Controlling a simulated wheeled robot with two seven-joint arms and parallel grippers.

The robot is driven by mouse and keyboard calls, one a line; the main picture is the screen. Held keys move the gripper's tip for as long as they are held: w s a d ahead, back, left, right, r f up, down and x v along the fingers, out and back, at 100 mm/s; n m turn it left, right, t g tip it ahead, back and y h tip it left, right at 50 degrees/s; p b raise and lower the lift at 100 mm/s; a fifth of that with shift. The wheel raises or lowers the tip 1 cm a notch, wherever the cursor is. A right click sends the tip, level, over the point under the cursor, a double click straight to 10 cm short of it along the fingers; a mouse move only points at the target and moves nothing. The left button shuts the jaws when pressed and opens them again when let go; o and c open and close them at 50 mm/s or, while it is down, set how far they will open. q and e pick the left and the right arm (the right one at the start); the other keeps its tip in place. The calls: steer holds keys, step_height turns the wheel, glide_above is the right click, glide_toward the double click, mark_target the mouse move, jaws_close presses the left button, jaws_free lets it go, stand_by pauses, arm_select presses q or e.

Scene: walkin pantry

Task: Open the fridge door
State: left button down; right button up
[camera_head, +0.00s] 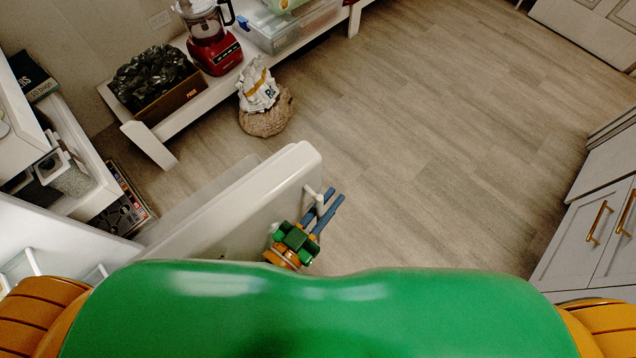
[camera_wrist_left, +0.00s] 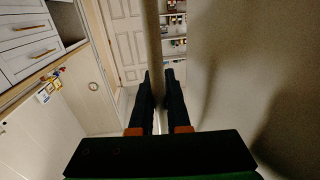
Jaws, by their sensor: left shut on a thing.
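The white fridge door (camera_head: 245,205) stands swung out from the fridge body at the left in the head view. In the left wrist view its broad face (camera_wrist_left: 240,60) fills the right side. A light handle bar (camera_wrist_left: 154,40) runs up from between the fingers in the wrist view; a white stub of the handle (camera_head: 312,193) shows in the head view. My left gripper (camera_head: 335,196) is at the door's outer face, its dark fingers (camera_wrist_left: 159,76) shut on the handle. Much of the handle is hidden. My right gripper is out of view.
A low white shelf (camera_head: 160,150) holds a box with a black bag (camera_head: 155,78) and a red blender (camera_head: 213,50). A sack in a basket (camera_head: 265,110) stands on the floor. Grey cabinets (camera_head: 585,225) are at right. The wooden floor (camera_head: 430,130) between is clear.

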arm_select(q)
steer(key=shift+s+d+m+g+h, duration=0.35)
steer(key=shift+s+d, duration=0.5)
steer(key=shift+s, duration=0.3)
steer(key=c, duration=1.2)
jaws_free()
steer(key=shift+o, duration=0.2)
steer(key=shift+s, duration=0.1)
steer(key=v, duration=0.7)
